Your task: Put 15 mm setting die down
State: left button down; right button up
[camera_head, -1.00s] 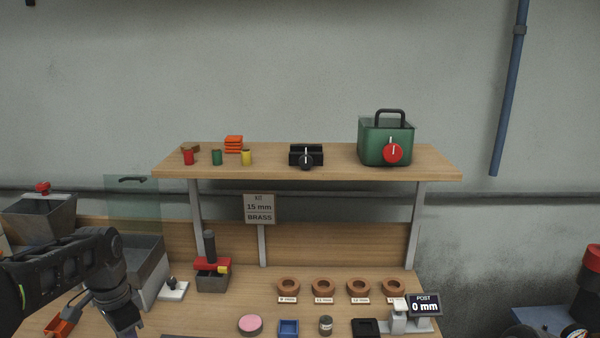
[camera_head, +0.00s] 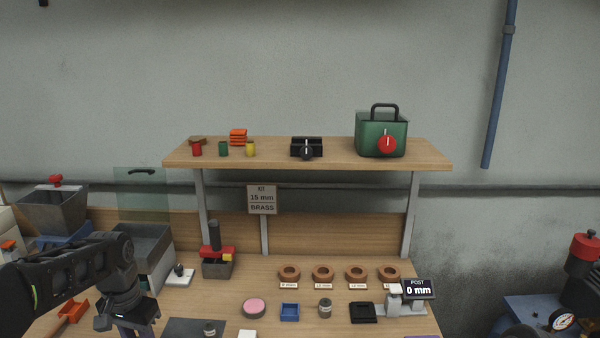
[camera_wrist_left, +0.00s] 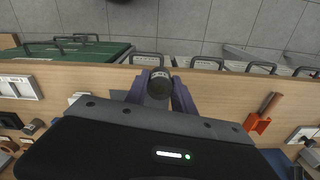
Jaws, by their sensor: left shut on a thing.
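My left gripper (camera_wrist_left: 160,100) shows in the wrist view with its purple fingers shut on a dark cylinder (camera_wrist_left: 158,84) with a pale printed band, which I take for the setting die; its size mark is too small to read. In the head view the left gripper (camera_head: 136,328) is at the bottom left, cut off by the picture's edge, and the held piece is hidden there. The wrist view shows the held cylinder over the bench's front edge and the floor. My right gripper is not in view.
The wooden bench (camera_head: 290,335) holds several brown rings (camera_head: 322,273) with labels, a pink disc (camera_head: 254,307), a blue tray (camera_head: 290,312), a grey cylinder (camera_head: 325,308) and a post display (camera_head: 418,289). A dark mat (camera_head: 180,328) lies right of my left gripper. A sign (camera_head: 262,199) reads 15 mm brass.

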pick_arm(q)
jog(key=w+d+f, duration=0.1)
jog(key=d+f, duration=0.1)
jog(key=d, duration=0.6)
jog(key=w+d+f+n, duration=0.1)
jog(key=d+f, duration=0.2)
jog(key=d, duration=0.5)
jog(key=shift+w+n, duration=0.3)
jog(key=shift+a, duration=0.1)
